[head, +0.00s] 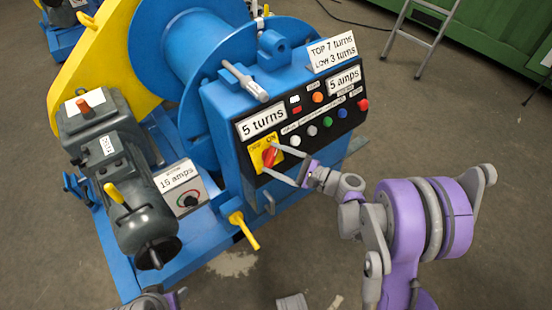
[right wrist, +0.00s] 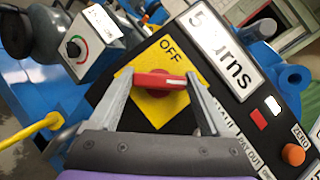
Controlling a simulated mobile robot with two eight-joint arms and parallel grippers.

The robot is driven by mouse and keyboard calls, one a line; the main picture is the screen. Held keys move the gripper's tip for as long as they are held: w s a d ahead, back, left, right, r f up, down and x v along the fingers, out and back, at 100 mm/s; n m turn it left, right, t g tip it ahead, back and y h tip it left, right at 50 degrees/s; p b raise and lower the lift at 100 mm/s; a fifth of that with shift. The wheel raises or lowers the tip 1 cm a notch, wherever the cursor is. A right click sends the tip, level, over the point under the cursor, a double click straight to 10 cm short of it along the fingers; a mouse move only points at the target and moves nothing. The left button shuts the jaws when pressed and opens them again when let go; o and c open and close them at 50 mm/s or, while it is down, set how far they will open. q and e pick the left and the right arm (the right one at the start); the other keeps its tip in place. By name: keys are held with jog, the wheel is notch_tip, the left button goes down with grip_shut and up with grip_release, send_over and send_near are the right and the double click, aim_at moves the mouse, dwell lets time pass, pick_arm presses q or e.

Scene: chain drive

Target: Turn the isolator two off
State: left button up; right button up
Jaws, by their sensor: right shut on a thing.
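The isolator is a red rotary handle (head: 268,157) on a yellow plate (right wrist: 143,108) at the left end of the black control panel. In the head view, OFF and ON are printed along the plate's top. In the right wrist view the red handle (right wrist: 158,81) lies nearly level, its white-marked end to the right, below the word OFF; ON is not readable there. My right gripper (head: 275,162) is shut on the handle, one finger at each end, as the right wrist view also shows (right wrist: 160,84). My left gripper is not clearly visible.
A small box with a dial (head: 187,200) and a grey motor (head: 130,190) stand to the left. A yellow lever (head: 244,230) sticks out below. Floor at right is open.

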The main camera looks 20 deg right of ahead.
jog(key=n+g, duration=0.1)
jog(key=n+g+p, duration=0.1)
jog(key=n, duration=0.1)
jog(key=n+g+p, duration=0.1)
jog(key=n, duration=0.1)
jog(key=shift+r, duration=0.25)
jog(key=n+g+p, duration=0.1)
jog(key=n, duration=0.1)
jog(key=n+g+h+p, duration=0.1)
jog(key=n+p, duration=0.1)
jog(key=shift+w+r+n, duration=0.1)
jog(key=shift+n, duration=0.2)
jog(key=n+g+h+p, duration=0.2)
jog(key=n, duration=0.1)
jog(key=shift+r+n, duration=0.1)
jog(key=shift+n, duration=0.3)
jog(key=n+h+p, duration=0.2)
jog(key=n, duration=0.1)
jog(key=shift+w+g, duration=0.1)
jog(key=shift+g, duration=0.3)
jog(key=shift+n, duration=0.3)
jog(key=o, duration=1.2)
